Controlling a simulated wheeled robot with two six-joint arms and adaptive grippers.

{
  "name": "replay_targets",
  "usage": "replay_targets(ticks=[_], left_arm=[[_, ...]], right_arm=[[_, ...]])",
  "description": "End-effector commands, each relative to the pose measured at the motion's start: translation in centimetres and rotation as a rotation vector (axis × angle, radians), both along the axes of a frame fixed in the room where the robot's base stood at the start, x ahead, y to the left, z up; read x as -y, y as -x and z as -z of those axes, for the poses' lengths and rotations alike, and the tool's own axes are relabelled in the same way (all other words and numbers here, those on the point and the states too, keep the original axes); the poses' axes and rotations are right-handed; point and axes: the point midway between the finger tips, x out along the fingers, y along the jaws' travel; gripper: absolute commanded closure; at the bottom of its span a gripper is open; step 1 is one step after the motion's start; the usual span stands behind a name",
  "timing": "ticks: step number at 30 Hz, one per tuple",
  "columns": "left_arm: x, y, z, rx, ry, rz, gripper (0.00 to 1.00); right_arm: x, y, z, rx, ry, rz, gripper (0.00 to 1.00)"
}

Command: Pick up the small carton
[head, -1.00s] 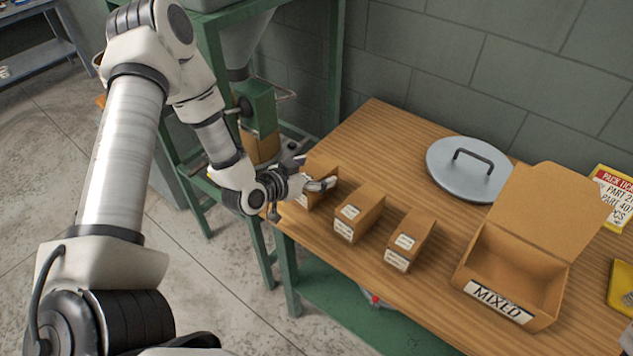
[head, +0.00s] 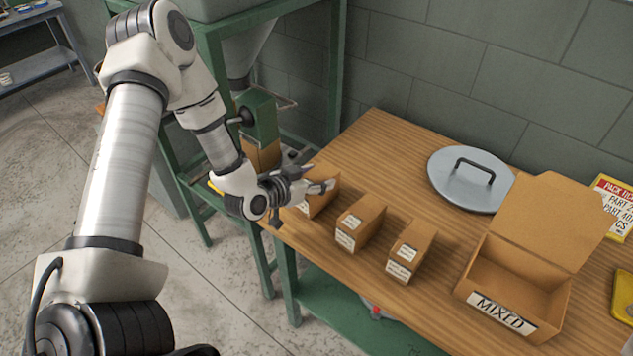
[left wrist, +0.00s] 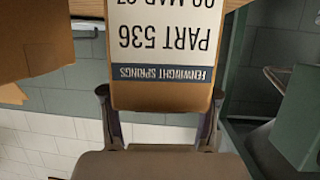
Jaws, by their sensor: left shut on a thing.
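Three small tan cartons with white labels stand in a row along the near left edge of the wooden table. My left gripper (head: 314,184) is at the leftmost small carton (head: 320,204) and shut on it, hiding part of its top and side. In the left wrist view, this carton (left wrist: 165,88) sits between the two fingers, with its label reading PART 536 and Fenwright Springs upside down. I cannot tell whether it is clear of the table. The middle carton (head: 361,222) and the right carton (head: 411,252) stand apart from it. My right gripper is not in view.
An open box marked MIXED (head: 512,280) stands at the right of the table (head: 385,150). A round grey lid (head: 460,190) lies behind the cartons. A green machine frame (head: 335,70) stands beside the table's left end. A yellow-edged sign (head: 612,200) is at the far right.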

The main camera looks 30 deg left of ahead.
Motion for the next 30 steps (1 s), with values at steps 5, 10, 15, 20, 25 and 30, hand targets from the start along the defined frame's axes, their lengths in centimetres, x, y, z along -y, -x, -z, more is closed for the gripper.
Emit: replay_targets(ticks=[5, 10, 15, 20, 25, 30], left_arm=[[0.0, -0.1, -3.0, 0.009, 0.005, -0.002, 1.0], [-1.7, 3.0, -3.1, 0.003, 0.011, -0.009, 1.0], [-3.2, 6.0, -3.9, 0.002, 0.012, -0.01, 1.0], [-4.5, 8.9, -4.6, 0.001, 0.012, -0.009, 1.0], [-5.9, 11.9, -5.0, 0.001, 0.005, -0.006, 1.0], [-6.8, 13.7, -4.6, 0.002, 0.003, -0.002, 1.0]], right_arm=[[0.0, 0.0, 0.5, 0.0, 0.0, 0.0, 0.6], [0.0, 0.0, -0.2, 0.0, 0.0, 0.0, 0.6], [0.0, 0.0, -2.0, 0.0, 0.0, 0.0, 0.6], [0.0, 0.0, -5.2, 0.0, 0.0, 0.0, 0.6], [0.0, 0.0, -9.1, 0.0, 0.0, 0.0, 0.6], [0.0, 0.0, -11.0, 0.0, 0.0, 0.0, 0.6]])
